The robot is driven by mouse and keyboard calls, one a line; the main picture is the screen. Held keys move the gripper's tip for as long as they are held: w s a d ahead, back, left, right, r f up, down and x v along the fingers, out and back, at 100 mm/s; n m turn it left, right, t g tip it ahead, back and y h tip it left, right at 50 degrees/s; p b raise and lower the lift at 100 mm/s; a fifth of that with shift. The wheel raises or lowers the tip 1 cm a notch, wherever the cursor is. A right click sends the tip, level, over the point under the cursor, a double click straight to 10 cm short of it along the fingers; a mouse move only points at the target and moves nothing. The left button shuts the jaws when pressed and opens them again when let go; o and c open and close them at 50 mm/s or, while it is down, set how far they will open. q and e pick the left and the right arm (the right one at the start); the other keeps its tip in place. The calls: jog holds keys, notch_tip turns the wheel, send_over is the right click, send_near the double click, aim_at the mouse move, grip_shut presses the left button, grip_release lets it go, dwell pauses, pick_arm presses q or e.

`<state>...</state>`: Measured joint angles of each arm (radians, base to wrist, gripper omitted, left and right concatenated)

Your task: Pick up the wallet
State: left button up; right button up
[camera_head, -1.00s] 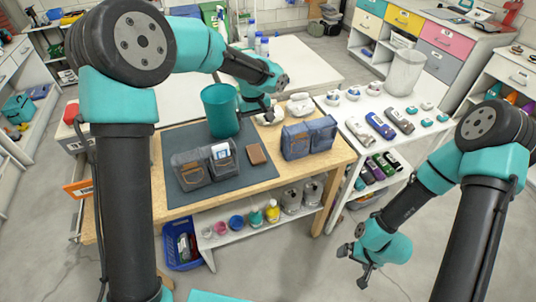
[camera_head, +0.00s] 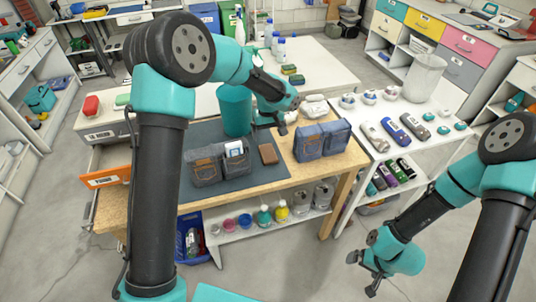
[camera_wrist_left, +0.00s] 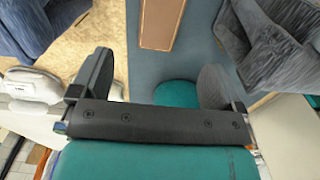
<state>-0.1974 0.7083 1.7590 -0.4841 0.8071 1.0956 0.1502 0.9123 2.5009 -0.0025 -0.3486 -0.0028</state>
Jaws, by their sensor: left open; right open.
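The wallet (camera_head: 268,154) is a small brown rectangle lying on the dark mat (camera_head: 243,180) between two denim pouches. In the left wrist view the brown wallet (camera_wrist_left: 161,22) is cut off at the top edge, lying beyond my fingertips. My left gripper (camera_head: 282,122) is just behind and above the wallet, apart from it. In the left wrist view its two fingers (camera_wrist_left: 157,75) are spread wide with nothing between them. My right gripper (camera_head: 366,273) is open and empty, low over the floor at the right of the workbench.
One denim pouch (camera_head: 220,164) stands left of the wallet, another (camera_head: 322,140) to its right. A teal bin (camera_head: 235,110) stands behind, beside my left forearm. A white side table (camera_head: 400,152) with several small items is at the right.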

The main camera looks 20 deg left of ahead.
pick_arm(q)
send_over(268, 152)
notch_tip(268, 152, down, 5)
jog(key=shift+s+d+f, duration=0.1)
jog(key=shift+f, duration=0.1)
jog(key=shift+f, duration=2.5)
jog(key=shift+c, duration=0.3)
jog(key=c, duration=1)
jog(key=shift+c, duration=0.2)
jog(key=shift+r, duration=0.1)
